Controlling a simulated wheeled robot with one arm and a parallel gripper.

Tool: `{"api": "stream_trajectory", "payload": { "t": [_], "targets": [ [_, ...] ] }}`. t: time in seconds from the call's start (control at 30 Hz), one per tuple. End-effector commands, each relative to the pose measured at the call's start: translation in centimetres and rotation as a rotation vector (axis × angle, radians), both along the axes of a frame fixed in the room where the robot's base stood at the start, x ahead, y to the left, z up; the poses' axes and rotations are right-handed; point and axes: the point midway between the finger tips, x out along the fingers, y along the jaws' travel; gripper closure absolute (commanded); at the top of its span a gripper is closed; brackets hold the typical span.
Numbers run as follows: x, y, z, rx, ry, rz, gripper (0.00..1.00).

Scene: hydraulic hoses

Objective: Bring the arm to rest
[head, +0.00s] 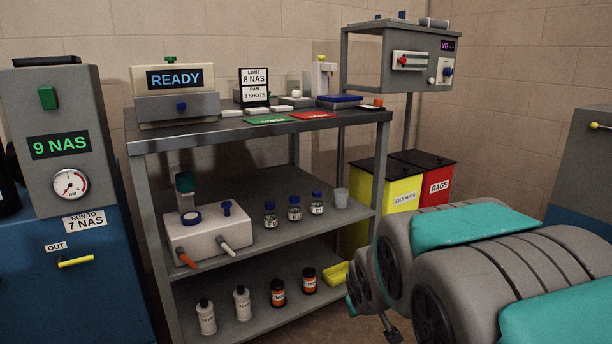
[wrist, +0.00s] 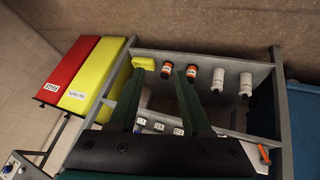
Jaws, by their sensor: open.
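My arm (head: 470,262), grey with teal panels, reaches in from the lower right of the head view. It is in front of the shelf rack's right side and the waste bins. In the wrist view my gripper (wrist: 158,78) shows two dark green fingers spread apart, with nothing held between them. Beyond the fingers is the rack's lower shelf (wrist: 222,72), seen with a yellow item (wrist: 144,63) and two orange-and-black bottles near the fingertips. I cannot tell the exact gap between fingers and shelf. In the head view the fingers are not clearly seen.
The metal rack (head: 150,146) carries a READY device (head: 175,78), a white unit (head: 208,236) and several small bottles. A yellow bin (head: 386,197) and a red bin (head: 440,178) stand behind my arm. A blue-and-grey machine (head: 70,285) is at left, a grey cabinet (head: 585,165) at right.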

Motion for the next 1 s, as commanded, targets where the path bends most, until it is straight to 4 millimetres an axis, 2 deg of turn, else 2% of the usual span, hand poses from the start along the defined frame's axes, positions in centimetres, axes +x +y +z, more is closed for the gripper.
{"api": "stream_trajectory", "payload": {
  "t": [0.03, 0.1, 0.2, 0.4, 0.5, 0.6, 0.7, 0.8, 1.0],
  "targets": [
    [-2.6, -1.0, 0.6, 0.010, 0.054, -0.043, 0.52],
    [-6.6, -2.2, 0.8, 0.023, 0.144, -0.098, 0.52],
    [-12.5, -3.1, 1.1, 0.049, 0.270, -0.169, 0.52],
    [-24.5, -3.5, 2.1, 0.100, 0.522, -0.279, 0.52],
    [-29.6, -3.2, 2.5, 0.121, 0.633, -0.314, 0.52],
    [-33.2, -2.8, 3.0, 0.135, 0.708, -0.334, 0.52],
    [-35.3, -2.5, 3.2, 0.140, 0.756, -0.346, 0.52],
    [-36.0, -2.4, 3.3, 0.143, 0.772, -0.350, 0.52],
    [-36.1, -2.4, 3.3, 0.144, 0.774, -0.350, 0.52]
  ]
}}
